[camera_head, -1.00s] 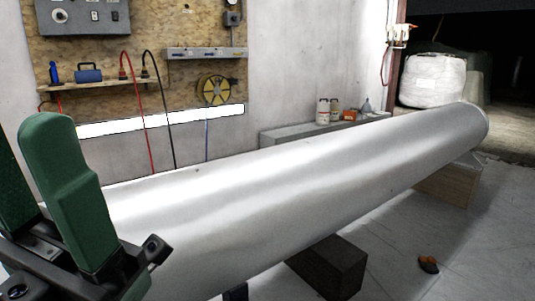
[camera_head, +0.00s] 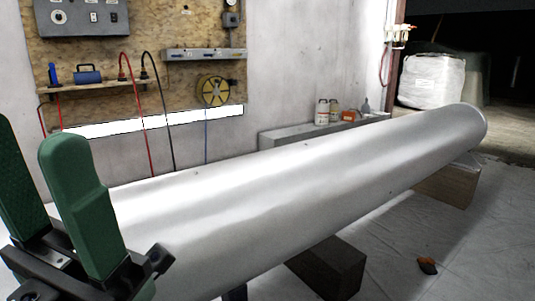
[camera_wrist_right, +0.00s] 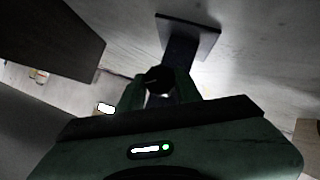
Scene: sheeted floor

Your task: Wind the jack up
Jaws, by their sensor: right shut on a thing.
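A long, shiny grey pipe (camera_head: 300,180) lies slanting across the head view. A dark upright piece (camera_head: 235,293) shows at its lower edge and may be the top of the jack. In the right wrist view a dark post, seemingly the jack (camera_wrist_right: 183,52), stands on a flat square plate. My right gripper (camera_wrist_right: 160,90) is shut on a black round knob (camera_wrist_right: 158,78), seemingly the jack's handle, in front of the post. Its body hides what lies below. My left gripper (camera_head: 45,200) is open and empty, its green fingers apart in front of the pipe's near end.
Dark block (camera_head: 328,268) and wooden block (camera_head: 447,186) stand under the pipe. A small orange-brown thing (camera_head: 427,265) lies on the sheeted floor (camera_head: 400,240). A ledge (camera_head: 285,136) with bottles runs along the wall; a white sack (camera_head: 433,80) stands behind.

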